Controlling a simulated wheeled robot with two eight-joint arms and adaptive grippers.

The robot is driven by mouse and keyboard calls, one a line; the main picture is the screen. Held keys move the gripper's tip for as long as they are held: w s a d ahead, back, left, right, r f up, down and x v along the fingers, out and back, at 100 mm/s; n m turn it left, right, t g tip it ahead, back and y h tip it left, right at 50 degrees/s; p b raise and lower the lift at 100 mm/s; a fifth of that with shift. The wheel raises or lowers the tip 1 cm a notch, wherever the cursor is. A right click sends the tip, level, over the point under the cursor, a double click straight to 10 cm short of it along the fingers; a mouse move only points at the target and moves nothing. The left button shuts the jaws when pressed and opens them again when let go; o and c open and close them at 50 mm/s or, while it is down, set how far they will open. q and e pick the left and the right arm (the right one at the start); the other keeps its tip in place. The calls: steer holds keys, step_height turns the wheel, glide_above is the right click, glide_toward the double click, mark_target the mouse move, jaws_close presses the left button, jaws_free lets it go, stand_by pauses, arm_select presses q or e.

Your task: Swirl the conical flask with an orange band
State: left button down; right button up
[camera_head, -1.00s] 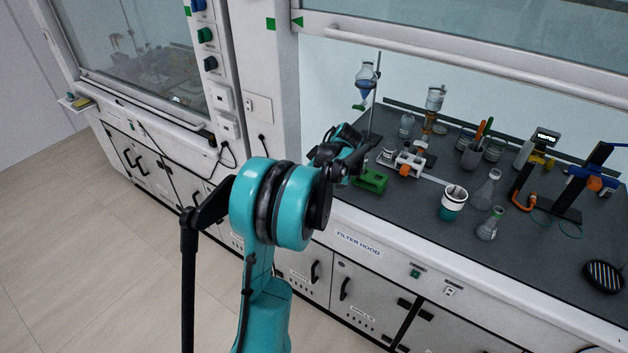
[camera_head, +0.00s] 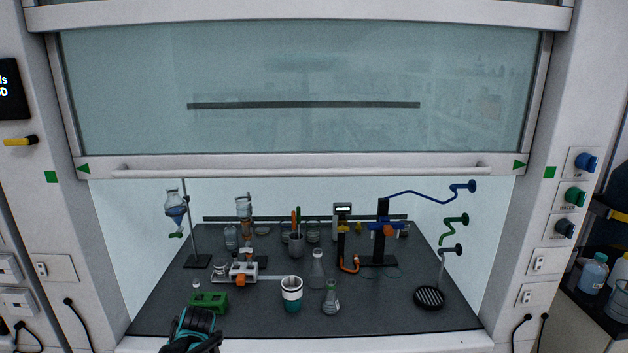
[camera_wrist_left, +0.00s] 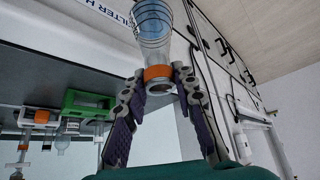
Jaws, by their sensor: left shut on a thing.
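The conical flask (camera_wrist_left: 152,24) with an orange band (camera_wrist_left: 158,73) around its neck shows in the left wrist view, with blue liquid in its wide body. My left gripper (camera_wrist_left: 159,80) is shut on its neck at the band, one finger on each side. The flask's body points away from the gripper, to the top of that picture. In the head view only part of my left arm (camera_head: 195,330) shows at the bottom edge, in front of the hood; the held flask cannot be made out there. My right gripper is in neither view.
In the hood stand a green block (camera_head: 209,301), a white and teal cup (camera_head: 291,294), a conical flask with a green band (camera_head: 331,299), a clear conical flask (camera_head: 317,270) and a stand (camera_head: 197,262). The sash (camera_head: 300,172) is raised.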

arm_select(q)
steer(key=s+d+f+m+t+h, duration=0.1)
steer(key=d+m+h, duration=0.1)
steer(key=d+m, duration=0.2)
steer(key=s+d+f+m+t+h, duration=0.1)
steer(key=d+m, duration=0.3)
steer(key=d, duration=0.7)
steer(key=d+f+m+t+h+b, duration=0.1)
steer(key=d+m+h, duration=0.1)
steer(key=d+m, duration=0.2)
steer(key=d, duration=0.3)
steer(key=shift+s+d+f+h, duration=0.35)
steer(key=shift+s+f+h, duration=0.05)
steer(key=shift+a, duration=0.1)
